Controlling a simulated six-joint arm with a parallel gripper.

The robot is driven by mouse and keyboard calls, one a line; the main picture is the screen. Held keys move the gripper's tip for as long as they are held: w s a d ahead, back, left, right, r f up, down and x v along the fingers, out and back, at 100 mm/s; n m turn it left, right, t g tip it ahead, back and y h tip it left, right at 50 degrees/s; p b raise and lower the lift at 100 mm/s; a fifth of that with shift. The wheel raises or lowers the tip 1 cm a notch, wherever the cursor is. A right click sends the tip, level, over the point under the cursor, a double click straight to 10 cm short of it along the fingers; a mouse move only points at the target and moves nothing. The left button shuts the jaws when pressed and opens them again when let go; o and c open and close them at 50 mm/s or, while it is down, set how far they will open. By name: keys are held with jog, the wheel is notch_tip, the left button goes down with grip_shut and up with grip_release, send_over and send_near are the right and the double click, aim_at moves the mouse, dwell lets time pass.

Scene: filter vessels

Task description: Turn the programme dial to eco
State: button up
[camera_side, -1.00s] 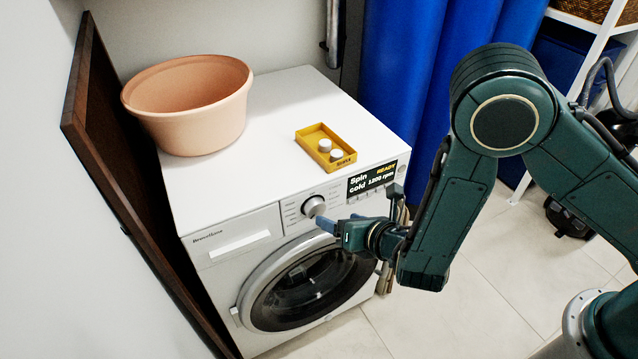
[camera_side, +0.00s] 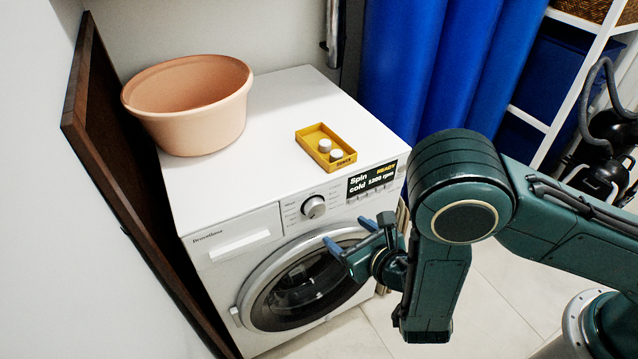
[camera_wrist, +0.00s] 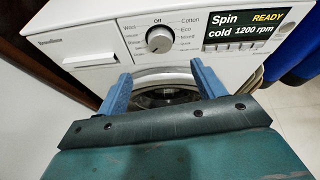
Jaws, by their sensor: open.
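The programme dial (camera_side: 313,207) is a round silver-grey knob on the washing machine's front panel. In the wrist view the dial (camera_wrist: 159,39) has printed labels around it: Off at the top, Cotton and Eco on the right, Wool on the left. I cannot tell for certain which label its pointer faces. My gripper (camera_side: 347,232) is open and empty, below and to the right of the dial in the side view, apart from it. In the wrist view its two blue fingers (camera_wrist: 160,76) are spread in front of the door, below the dial.
The display (camera_side: 372,180) reads Spin, cold, READY and 1200 rpm. The round door (camera_side: 305,285) is shut below the panel. On top stand a peach tub (camera_side: 190,112) and a yellow tray (camera_side: 310,140) holding two white round pieces. A brown board (camera_side: 120,190) stands along the left side.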

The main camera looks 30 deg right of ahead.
aim_at(317, 210)
jog(key=x, duration=1.2)
jog(key=shift+w+f, duration=0.1)
jog(key=shift+w, duration=0.1)
jog(key=c, duration=1)
